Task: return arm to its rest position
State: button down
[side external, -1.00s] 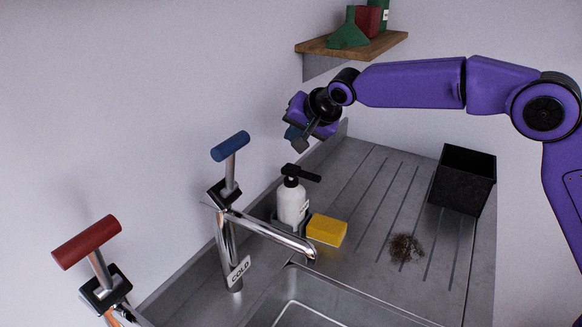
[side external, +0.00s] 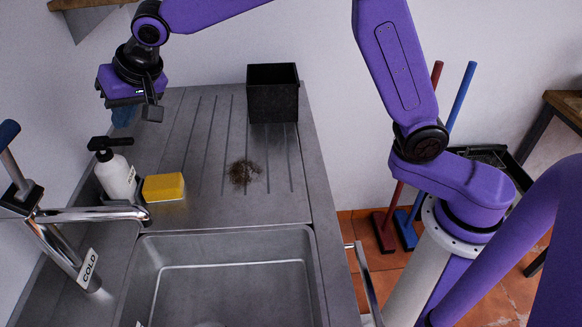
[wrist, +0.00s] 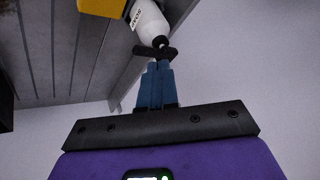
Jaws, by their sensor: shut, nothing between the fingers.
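My gripper (side external: 123,116) hangs from my purple wrist above the far left part of the steel draining board (side external: 205,130). Its blue fingers are together with nothing between them; in the side view they are partly hidden behind the wrist. In the wrist view the closed fingers (wrist: 157,68) point toward the black pump head of a white soap bottle (wrist: 150,22). That bottle (side external: 117,180) stands upright by the wall side in the side view, nearer the camera than my gripper. In the side view the fingers look apart from it.
A yellow sponge (side external: 163,187) lies beside the bottle. A dark bristly clump (side external: 243,172) and a black open box (side external: 272,98) are on the board. A chrome tap (side external: 95,214) reaches toward the sink (side external: 230,275). Red (side external: 383,228) and blue (side external: 405,228) brooms stand right.

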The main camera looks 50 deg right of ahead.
jog(key=s+d+f+n+g+h, duration=0.1)
jog(key=s+d+n, duration=0.3)
jog(key=s+d, duration=0.5)
jog(key=s+d+f+n+g+h, duration=0.1)
jog(key=s+d+f+n+g, duration=0.2)
jog(key=s+d, duration=0.6)
jog(key=s+d+f+n+g, duration=0.2)
jog(key=s+d+n, duration=0.4)
jog(key=s, duration=1.4)
jog(key=d+f, duration=0.1)
jog(key=d, duration=0.2)
jog(key=shift+d+f+h, duration=0.25)
jog(key=shift+d+h, duration=0.1)
jog(key=shift+h, duration=0.05)
